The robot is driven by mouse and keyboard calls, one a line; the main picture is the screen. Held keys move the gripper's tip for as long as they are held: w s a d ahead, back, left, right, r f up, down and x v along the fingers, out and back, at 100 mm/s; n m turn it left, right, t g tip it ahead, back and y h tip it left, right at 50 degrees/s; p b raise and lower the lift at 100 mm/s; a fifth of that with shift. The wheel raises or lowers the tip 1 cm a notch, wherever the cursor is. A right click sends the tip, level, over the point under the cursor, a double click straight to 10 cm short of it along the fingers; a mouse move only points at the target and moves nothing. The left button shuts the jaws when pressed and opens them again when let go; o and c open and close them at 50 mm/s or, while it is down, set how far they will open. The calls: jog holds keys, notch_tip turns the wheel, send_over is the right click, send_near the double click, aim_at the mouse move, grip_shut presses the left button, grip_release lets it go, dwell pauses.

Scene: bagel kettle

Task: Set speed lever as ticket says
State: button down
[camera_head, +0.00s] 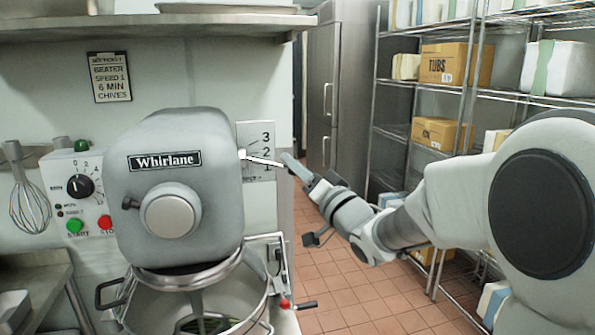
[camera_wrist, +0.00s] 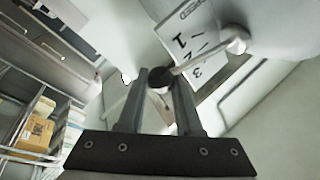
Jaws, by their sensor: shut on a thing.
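The ticket (camera_head: 111,77) on the wall reads BEATER SPEED 1, 6 MIN, CHIVES. The speed lever (camera_head: 262,160) is a thin metal rod on the right side of the grey Whirlane mixer head (camera_head: 180,190). It crosses in front of a number plate (camera_head: 266,139) marked 3, 2, 1 from top to bottom. The rod slants slightly down to the right, low on the plate; its exact setting is unclear. My gripper (camera_head: 292,161) is shut at the lever's outer end. In the wrist view, the fingers hold its dark knob (camera_wrist: 160,78), and the rod partly hides the plate's markings.
A steel bowl (camera_head: 205,318) in a guard ring sits below the head. A red-tipped handle (camera_head: 298,304) sticks out at lower right. A control panel (camera_head: 85,190) is at left. Wire shelves with boxes (camera_head: 457,64) stand at right; tiled floor is open between.

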jog(key=shift+s+a+f+m+t+b, duration=0.1)
jog(key=shift+a+f+m+t+b, duration=0.15)
jog(key=shift+f+m+b, duration=0.25)
jog(key=shift+s+a+f+m+t+b, duration=0.15)
jog(key=shift+f+m+t+b, duration=0.1)
jog(key=shift+f+m+b, duration=0.25)
jog(key=shift+w+r, duration=0.1)
jog(key=c, duration=0.6)
grip_release()
jog(key=shift+a+r, duration=0.1)
jog(key=shift+h, duration=0.3)
jog(key=shift+d, duration=0.2)
jog(key=shift+s+d+m, duration=0.15)
jog(key=shift+s+m, duration=0.15)
jog(key=v, duration=0.5)
jog(key=b+v, duration=0.1)
jog(key=v, duration=0.5)
jog(key=b+v, duration=0.1)
jog(key=v, duration=0.4)
jog(key=shift+s+d+f, duration=0.15)
jog(key=shift+s+f, duration=0.1)
jog(key=shift+f, duration=0.15)
